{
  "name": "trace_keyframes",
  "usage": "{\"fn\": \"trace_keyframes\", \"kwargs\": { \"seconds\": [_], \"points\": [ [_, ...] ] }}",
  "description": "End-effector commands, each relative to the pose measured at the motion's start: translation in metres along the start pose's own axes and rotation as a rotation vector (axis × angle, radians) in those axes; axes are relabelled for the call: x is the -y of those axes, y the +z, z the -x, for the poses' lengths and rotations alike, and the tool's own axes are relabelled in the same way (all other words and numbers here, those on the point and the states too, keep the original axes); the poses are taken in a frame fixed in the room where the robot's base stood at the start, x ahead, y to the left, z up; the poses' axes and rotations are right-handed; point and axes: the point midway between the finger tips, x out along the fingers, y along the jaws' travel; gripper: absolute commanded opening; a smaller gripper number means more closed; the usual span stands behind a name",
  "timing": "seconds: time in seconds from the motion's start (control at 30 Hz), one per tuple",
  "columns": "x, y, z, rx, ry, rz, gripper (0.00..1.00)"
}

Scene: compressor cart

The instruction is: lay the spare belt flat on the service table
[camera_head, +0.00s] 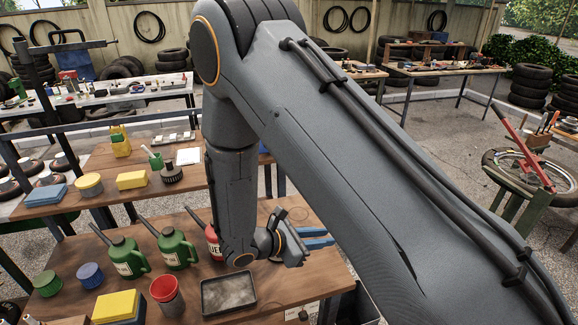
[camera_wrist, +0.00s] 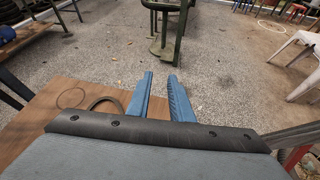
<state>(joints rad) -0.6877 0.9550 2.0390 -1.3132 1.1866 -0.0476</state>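My gripper (camera_wrist: 160,77) points out over the concrete floor in the wrist view. Its two blue fingers stand apart with nothing seen between them. In the head view the gripper (camera_head: 318,239) is beside the right end of the near wooden table (camera_head: 275,284), partly hidden by my arm. In the wrist view a dark, thick band (camera_wrist: 106,102), which looks like a belt, lies on a wooden tabletop (camera_wrist: 45,112) left of the fingers, partly hidden by the gripper body. A thin dark loop (camera_wrist: 70,97) lies beside it. I cannot tell which is the spare belt.
Green oil cans (camera_head: 126,257), a red cup (camera_head: 166,294), a dark tray (camera_head: 228,293) and yellow-blue sponges (camera_head: 118,306) crowd the near table. A wheel on a green stand (camera_head: 530,178) is at right. White chairs (camera_wrist: 300,48) stand right in the wrist view.

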Motion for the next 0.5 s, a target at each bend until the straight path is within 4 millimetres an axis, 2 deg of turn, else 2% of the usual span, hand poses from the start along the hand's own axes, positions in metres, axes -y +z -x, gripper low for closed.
{"fn": "trace_keyframes", "kwargs": {
  "seconds": [0.17,0.33,0.5],
  "points": [
    [0.020,0.012,-0.013,-0.054,-0.109,-0.086,0.20],
    [0.068,0.029,-0.028,-0.194,-0.355,-0.315,0.20],
    [0.110,0.036,-0.026,-0.343,-0.598,-0.605,0.20]
  ]
}}
